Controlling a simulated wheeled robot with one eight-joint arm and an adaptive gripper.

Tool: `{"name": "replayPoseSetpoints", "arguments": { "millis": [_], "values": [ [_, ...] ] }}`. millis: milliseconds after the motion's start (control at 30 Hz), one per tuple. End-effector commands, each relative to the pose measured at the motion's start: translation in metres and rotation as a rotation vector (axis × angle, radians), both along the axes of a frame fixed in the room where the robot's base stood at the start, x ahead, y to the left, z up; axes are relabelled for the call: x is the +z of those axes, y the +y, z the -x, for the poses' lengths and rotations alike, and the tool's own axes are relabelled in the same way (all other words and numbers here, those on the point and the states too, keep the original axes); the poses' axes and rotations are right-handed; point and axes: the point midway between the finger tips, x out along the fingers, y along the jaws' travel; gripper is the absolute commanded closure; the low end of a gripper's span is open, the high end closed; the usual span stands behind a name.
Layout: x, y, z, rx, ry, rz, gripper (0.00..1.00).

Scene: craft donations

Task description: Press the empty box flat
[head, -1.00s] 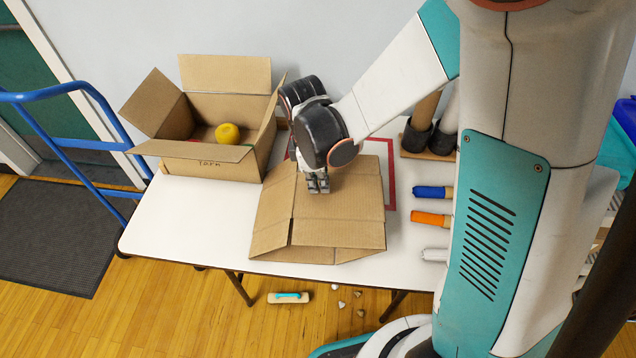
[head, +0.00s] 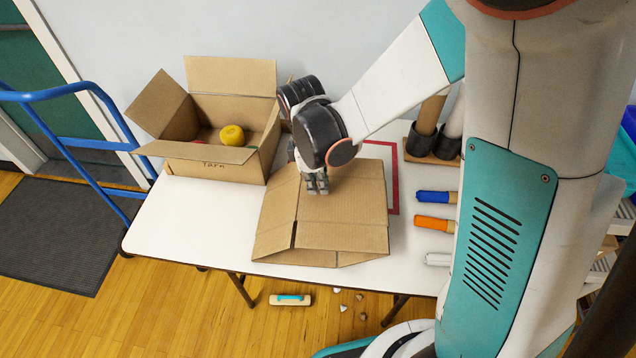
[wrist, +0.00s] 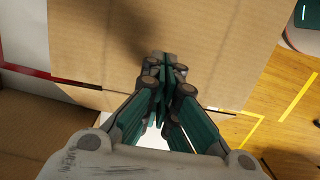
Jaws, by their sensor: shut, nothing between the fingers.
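The empty cardboard box (head: 335,230) lies low on the white table, its walls nearly collapsed and its top a wide tan sheet with creases. A slightly raised flap edge shows along its front. My gripper (head: 318,190) points down at the back left part of the box top, fingers shut and empty. In the wrist view the shut fingertips (wrist: 165,62) are over the bare cardboard (wrist: 230,50) and appear to touch it. The far side of the box is partly hidden by my wrist.
A red taped outline (head: 394,180) shows behind the flattened box. Blue (head: 436,197) and orange (head: 434,224) markers lie right. A blue cart rail (head: 60,93) stands left of the table (head: 165,225).

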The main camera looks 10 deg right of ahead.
Motion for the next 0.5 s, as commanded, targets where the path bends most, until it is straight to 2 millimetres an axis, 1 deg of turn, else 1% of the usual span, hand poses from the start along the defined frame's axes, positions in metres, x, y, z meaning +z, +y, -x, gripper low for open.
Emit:
{"name": "replayPoseSetpoints", "arguments": {
  "millis": [167, 500],
  "values": [
    [-0.003, -0.002, 0.000, 0.000, 0.000, 0.000, 1.00],
    [-0.019, -0.010, 0.003, 0.000, 0.000, 0.000, 1.00]
  ]
}}
